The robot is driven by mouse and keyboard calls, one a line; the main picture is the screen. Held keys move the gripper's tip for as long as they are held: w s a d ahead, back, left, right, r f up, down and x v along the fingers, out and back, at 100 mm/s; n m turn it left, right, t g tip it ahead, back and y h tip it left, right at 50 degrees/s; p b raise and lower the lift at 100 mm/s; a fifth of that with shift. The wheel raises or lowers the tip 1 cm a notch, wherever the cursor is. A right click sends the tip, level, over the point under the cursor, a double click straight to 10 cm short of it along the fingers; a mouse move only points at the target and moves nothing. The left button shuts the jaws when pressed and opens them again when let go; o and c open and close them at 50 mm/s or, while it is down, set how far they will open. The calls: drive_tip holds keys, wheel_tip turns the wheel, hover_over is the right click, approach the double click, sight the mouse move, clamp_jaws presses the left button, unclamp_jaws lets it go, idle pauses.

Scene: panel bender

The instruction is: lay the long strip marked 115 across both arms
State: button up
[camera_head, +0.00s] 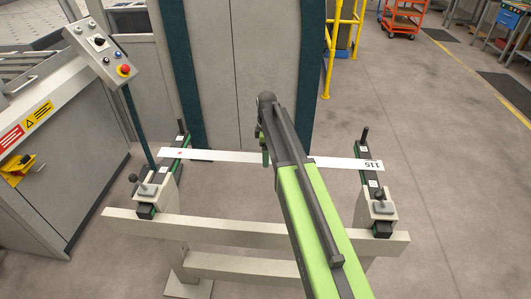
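The long white strip marked 115 (345,163) spans the gap between the two arms, its printed number at the right end. Its left end is over the left arm (172,165) and its right end over the right arm (372,182). I cannot tell whether it rests on them or is slightly above. My gripper (265,158) is at the strip's middle, left of my green arm. My arm hides part of the strip and most of the gripper, so whether the fingers are shut on it is unclear.
Both arms stick out from a beige crossbeam (235,230), each with a clamp block and black knob. A control panel (103,48) with a red button stands at upper left by the grey machine. A grey cabinet (270,70) stands behind. Open floor lies to the right.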

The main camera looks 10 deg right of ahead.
wheel_tip(320, 180, up, 19)
drive_tip(key=p, duration=1.9)
drive_tip(key=s+a+m, duration=0.2)
drive_tip(key=s+m, duration=1.2)
drive_tip(key=s, duration=0.6)
drive_tip(key=shift+a+f, duration=0.2)
